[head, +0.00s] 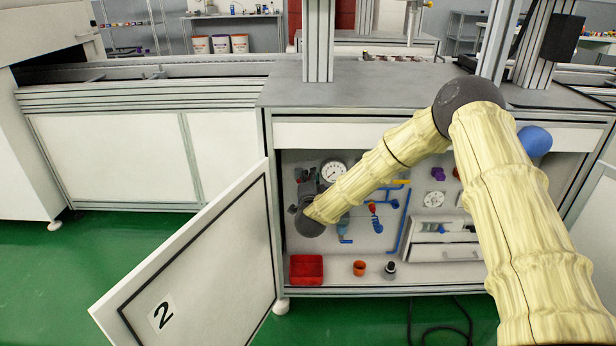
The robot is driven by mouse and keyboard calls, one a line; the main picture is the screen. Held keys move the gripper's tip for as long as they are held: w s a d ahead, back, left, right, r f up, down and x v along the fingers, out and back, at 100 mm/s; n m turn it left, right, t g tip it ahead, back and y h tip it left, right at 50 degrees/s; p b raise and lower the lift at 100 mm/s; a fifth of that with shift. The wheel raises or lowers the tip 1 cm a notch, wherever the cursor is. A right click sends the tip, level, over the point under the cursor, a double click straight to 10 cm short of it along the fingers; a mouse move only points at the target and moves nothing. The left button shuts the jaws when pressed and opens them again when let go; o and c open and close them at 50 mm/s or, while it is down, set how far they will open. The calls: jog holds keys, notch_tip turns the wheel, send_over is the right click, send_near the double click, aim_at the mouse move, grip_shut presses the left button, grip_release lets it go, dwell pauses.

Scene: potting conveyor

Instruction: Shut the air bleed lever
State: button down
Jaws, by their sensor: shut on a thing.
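My gripper (304,190) is inside the open cabinet, at the left part of its back panel, left of the round white gauge (334,172). It is small and dark in the head view, partly behind my wrist. It is shut on what appears to be the air bleed lever. The lever itself is hidden or too small to make out, so its angle cannot be told.
The cabinet door (190,255), marked 2, stands open to the left. Blue pipes (403,235) and a yellow handle (401,182) are right of my gripper. A red bin (306,268), an orange cup (359,268) and a dark fitting (390,268) stand on the cabinet floor.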

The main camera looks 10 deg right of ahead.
jog(key=shift+s+d+f+m+b, duration=0.1)
jog(key=shift+f+m+b, duration=0.25)
jog(key=shift+m, duration=0.75)
jog(key=shift+d+f+m+b, duration=0.15)
jog(key=shift+f+m, duration=0.4)
jog(key=shift+m, duration=0.55)
jog(key=c, duration=1.5)
grip_release()
jog(key=shift+o, duration=0.2)
jog(key=shift+a, duration=0.1)
jog(key=v, duration=1.2)
